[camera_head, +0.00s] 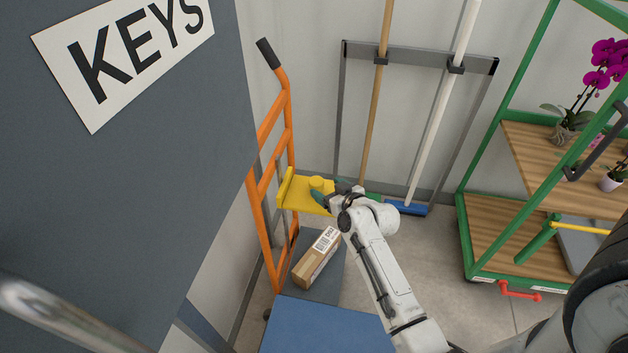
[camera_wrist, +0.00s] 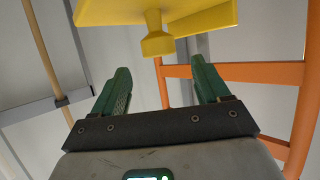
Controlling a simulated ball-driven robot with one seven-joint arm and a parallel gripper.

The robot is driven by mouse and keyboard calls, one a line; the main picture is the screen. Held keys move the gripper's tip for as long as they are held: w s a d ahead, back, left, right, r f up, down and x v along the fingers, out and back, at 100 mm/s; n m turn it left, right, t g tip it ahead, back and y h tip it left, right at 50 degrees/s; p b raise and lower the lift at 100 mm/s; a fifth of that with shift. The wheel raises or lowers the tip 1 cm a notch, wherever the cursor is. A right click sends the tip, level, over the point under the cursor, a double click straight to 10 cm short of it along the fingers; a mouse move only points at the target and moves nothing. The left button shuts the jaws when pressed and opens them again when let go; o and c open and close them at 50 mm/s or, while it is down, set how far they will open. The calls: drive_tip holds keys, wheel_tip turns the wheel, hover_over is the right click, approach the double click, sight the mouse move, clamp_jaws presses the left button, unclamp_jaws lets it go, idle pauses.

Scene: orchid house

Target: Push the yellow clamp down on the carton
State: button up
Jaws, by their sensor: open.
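The yellow clamp (camera_head: 296,197) is a flat plate on the orange hand truck (camera_head: 264,190), raised above the carton with a clear gap between them. A yellow knob (camera_head: 317,183) stands on it. The brown carton (camera_head: 311,265), with a white label, lies on the truck's dark foot plate. My gripper (camera_head: 332,195) is open and empty at the clamp's right edge. In the wrist view the green fingers of my gripper (camera_wrist: 160,74) are apart, with the clamp (camera_wrist: 205,22) and its knob (camera_wrist: 156,42) ahead of the gap. I cannot tell whether they touch. The carton is not in the wrist view.
A grey cabinet (camera_head: 120,180) with a KEYS sign fills the left. A blue surface (camera_head: 322,326) is in front of the carton. Brooms (camera_head: 440,105) hang behind. A green plant cart (camera_head: 540,170) with orchids stands at the right. Floor (camera_head: 430,260) between is clear.

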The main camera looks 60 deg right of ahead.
sight(319, 184)
drive_tip(key=x, duration=0.7)
drive_tip(key=shift+w+f, duration=0.1)
drive_tip(key=shift+c, duration=0.2)
drive_tip(key=c, duration=1.3)
drive_tip(key=shift+f, duration=0.15)
clamp_jaws()
